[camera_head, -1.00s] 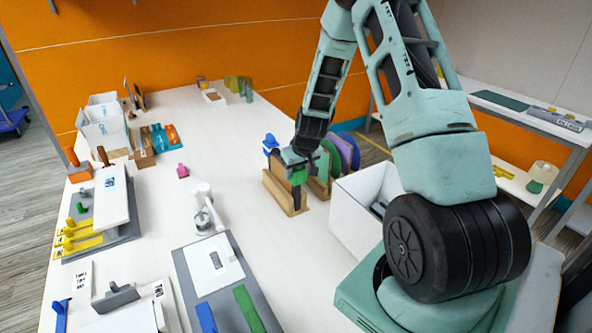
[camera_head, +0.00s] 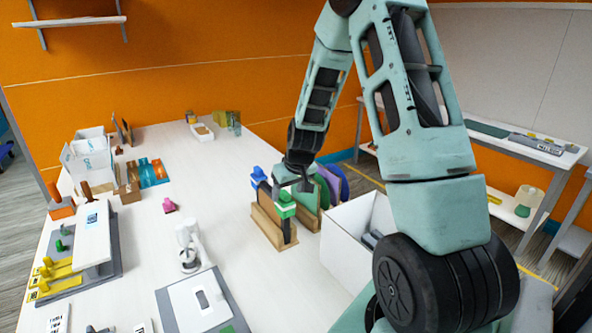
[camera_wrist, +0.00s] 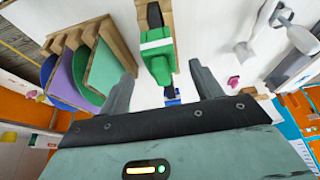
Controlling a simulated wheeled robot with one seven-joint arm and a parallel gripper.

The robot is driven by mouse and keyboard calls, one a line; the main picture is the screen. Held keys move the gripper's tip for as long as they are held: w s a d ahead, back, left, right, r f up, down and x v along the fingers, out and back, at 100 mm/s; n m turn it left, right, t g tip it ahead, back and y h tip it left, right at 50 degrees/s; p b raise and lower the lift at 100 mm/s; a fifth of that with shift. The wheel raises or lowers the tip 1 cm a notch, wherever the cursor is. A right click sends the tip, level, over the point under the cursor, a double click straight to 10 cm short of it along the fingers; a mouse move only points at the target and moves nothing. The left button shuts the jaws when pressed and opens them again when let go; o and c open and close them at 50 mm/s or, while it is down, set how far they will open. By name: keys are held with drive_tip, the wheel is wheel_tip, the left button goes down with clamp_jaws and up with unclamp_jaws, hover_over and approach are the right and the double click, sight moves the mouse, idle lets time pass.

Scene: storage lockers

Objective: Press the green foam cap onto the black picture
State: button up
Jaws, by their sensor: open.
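The green foam cap (camera_head: 286,206), with a pale band, sits on the upper end of the black picture (camera_head: 290,232) in a wooden rack. In the wrist view the green cap (camera_wrist: 157,66) covers the end of the black picture (camera_wrist: 154,14). I cannot tell how deep it sits. My gripper (camera_head: 302,184) is just above and behind the cap. In the wrist view my gripper (camera_wrist: 162,74) is open, one finger on each side of the cap, with gaps, holding nothing.
A blue cap (camera_head: 260,175) is behind the green one. Green and purple panels (camera_head: 309,195) stand in slots to the right. A white bin (camera_head: 345,235) is close on the right. A pink piece (camera_head: 169,205) lies on the white table, with clear room around it.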

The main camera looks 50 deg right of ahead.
drive_tip(key=b+v, duration=0.1)
drive_tip(key=v, duration=1)
drive_tip(key=shift+b, duration=0.4)
drive_tip(key=shift+s, duration=0.1)
drive_tip(key=s+a+f+n+g+y+b, duration=0.1)
drive_tip(key=s+a+n, duration=0.15)
drive_tip(key=a, duration=0.95)
drive_tip(key=s+a+f+n+g+y, duration=0.1)
drive_tip(key=s+a+n, duration=0.15)
drive_tip(key=a, duration=0.95)
drive_tip(key=s+a+f+n+g+b, duration=0.1)
drive_tip(key=s+a+n, duration=0.4)
drive_tip(key=s+a, duration=0.8)
drive_tip(key=s+f+g, duration=0.1)
drive_tip(key=s, duration=0.3)
drive_tip(key=shift+s+a+n, duration=0.3)
drive_tip(key=shift+s, duration=0.05)
